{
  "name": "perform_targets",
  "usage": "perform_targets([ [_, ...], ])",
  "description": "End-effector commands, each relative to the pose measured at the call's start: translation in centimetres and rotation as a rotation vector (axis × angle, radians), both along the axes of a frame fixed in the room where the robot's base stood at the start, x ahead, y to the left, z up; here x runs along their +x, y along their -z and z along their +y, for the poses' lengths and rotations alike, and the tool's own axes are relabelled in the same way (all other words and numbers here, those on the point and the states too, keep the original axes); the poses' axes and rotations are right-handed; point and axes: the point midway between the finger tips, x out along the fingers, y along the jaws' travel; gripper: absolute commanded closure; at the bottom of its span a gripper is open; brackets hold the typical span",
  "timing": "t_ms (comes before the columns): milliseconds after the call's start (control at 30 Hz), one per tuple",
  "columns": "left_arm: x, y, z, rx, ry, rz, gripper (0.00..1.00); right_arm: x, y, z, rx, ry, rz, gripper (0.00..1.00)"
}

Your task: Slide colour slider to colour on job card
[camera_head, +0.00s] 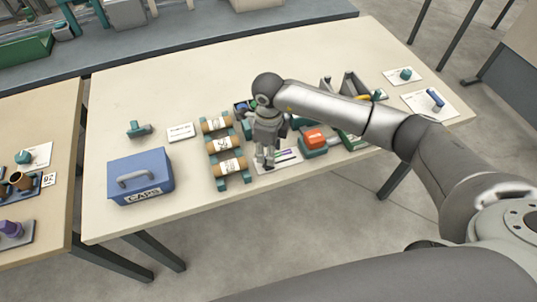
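A white card (289,155) with dark and purple stripes lies near the front edge of the table. My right gripper (265,161) points down at its left end, with its fingertips on or just above it; contact cannot be told. The fingers are small and partly hidden, so whether they are open or shut is unclear. Another white card (181,132) with small print lies left of the rack. I cannot tell for sure which card is the job card, and I cannot make out a colour slider. My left gripper is not in view.
A teal rack (247,177) holds several brown labelled rolls close left of my gripper. A blue CAPS box (140,176) stands at the left. A red-orange block (314,138) on a teal base is close on the right. Clear tabletop lies at the back left.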

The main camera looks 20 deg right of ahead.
Motion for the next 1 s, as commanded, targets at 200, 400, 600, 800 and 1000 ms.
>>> perform_targets([
  [200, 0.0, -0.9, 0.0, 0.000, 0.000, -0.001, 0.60, -0.1, 3.1, 0.1, 0.001, 0.000, 0.003, 0.58],
  [400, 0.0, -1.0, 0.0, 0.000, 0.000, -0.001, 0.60, -0.1, 4.2, 0.1, 0.001, -0.001, 0.000, 0.58],
  [600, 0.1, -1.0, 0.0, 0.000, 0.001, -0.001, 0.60, 0.0, 4.2, 0.1, 0.001, -0.002, 0.000, 0.58],
  [800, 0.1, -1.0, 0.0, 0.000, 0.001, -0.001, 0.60, 0.0, 4.2, 0.1, 0.001, -0.001, 0.000, 0.80],
  [1000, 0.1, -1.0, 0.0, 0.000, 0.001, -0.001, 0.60, 0.0, 4.2, 0.1, 0.002, -0.001, 0.000, 1.00],
])
